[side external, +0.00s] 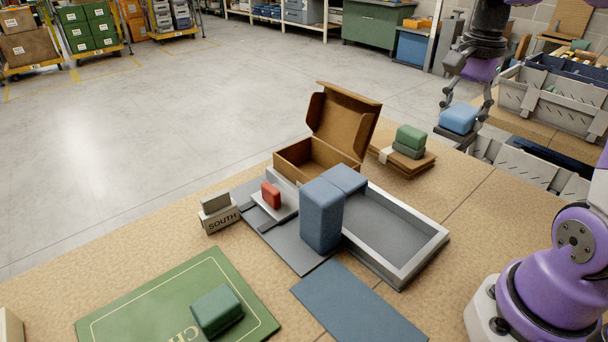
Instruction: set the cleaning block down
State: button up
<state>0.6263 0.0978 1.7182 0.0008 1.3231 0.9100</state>
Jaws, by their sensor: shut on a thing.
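A light blue block (459,118), which I take to be the cleaning block, is between the fingers of my gripper (467,106) at the upper right. My gripper points down and is shut on it. A dark flat layer (457,136) shows under the block; I cannot tell whether it is part of it. The block appears by the table's far edge; its height above any surface is unclear. A tall blue block (321,214) stands near the grey tray (419,257), with another blue block (345,179) behind it.
An open cardboard box (315,161) stands behind the tray. A red block (271,195), a SOUTH block (220,219), a green mat (137,305) and a blue mat (355,305) are nearer. Grey crates (550,105) stand right.

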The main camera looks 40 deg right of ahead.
jog(key=w+a+n, duration=0.3)
jog(key=a+n, duration=0.1)
jog(key=a, duration=0.7)
jog(key=s+a+n, duration=0.4)
jog(key=a+n, duration=0.1)
jog(key=a, duration=0.6)
jog(key=s+a+n, duration=0.4)
jog(key=a, duration=0.8)
jog(key=f, duration=1.5)
jog(key=shift+d+f, duration=0.35)
jog(key=o, duration=1.2)
jog(key=shift+f, duration=0.15)
jog(key=shift+c, duration=0.2)
